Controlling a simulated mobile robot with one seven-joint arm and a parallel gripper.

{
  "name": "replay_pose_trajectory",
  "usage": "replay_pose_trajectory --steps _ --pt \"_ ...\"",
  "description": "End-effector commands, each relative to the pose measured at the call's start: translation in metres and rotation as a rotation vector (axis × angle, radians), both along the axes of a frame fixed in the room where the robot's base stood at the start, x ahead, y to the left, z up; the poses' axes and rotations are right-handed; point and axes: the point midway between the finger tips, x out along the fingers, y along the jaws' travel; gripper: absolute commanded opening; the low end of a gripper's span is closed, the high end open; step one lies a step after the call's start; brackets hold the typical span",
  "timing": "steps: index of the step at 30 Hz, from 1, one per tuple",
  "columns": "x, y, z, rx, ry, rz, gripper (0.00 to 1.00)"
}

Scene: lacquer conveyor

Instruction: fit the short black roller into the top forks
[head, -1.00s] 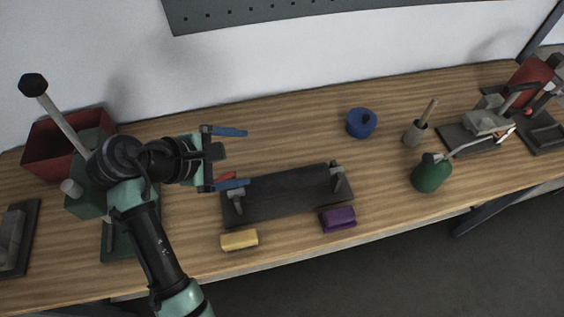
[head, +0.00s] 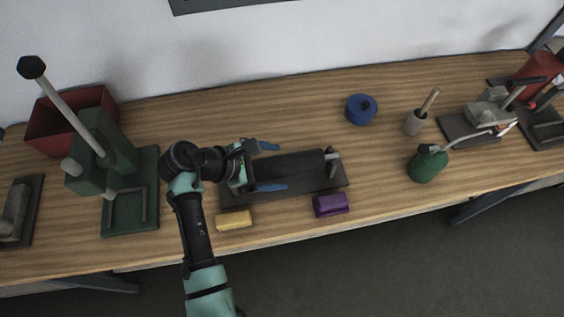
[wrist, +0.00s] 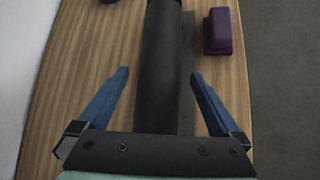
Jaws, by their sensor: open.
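A black roller (head: 290,166) lies lengthwise along the dark fork stand (head: 338,184) in the middle of the bench. Its right end is at the grey right fork (head: 333,160); I cannot tell how it sits there. The left fork is hidden behind my gripper. My gripper (head: 270,167) is open, its blue fingers spread at the left part of the stand. In the wrist view the roller (wrist: 162,65) runs away from me between the two spread fingers (wrist: 158,98), with gaps on both sides.
A yellow block (head: 235,220) and a purple block (head: 331,205) lie in front of the stand near the bench's front edge. A blue round pot (head: 361,109), a grey cup (head: 415,123) and a green can (head: 427,164) stand to the right. A green machine (head: 110,155) and red bin (head: 48,130) stand left.

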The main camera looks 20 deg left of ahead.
Motion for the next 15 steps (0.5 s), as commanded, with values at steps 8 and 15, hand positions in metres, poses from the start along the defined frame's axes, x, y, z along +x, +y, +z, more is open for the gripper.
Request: replay_pose_trajectory --steps 8,15 --pt "0.0115 -0.0098 -0.0139 0.001 -0.001 0.002 1.0" --pt "0.0112 -0.0097 -0.0137 0.001 -0.001 0.002 0.84"
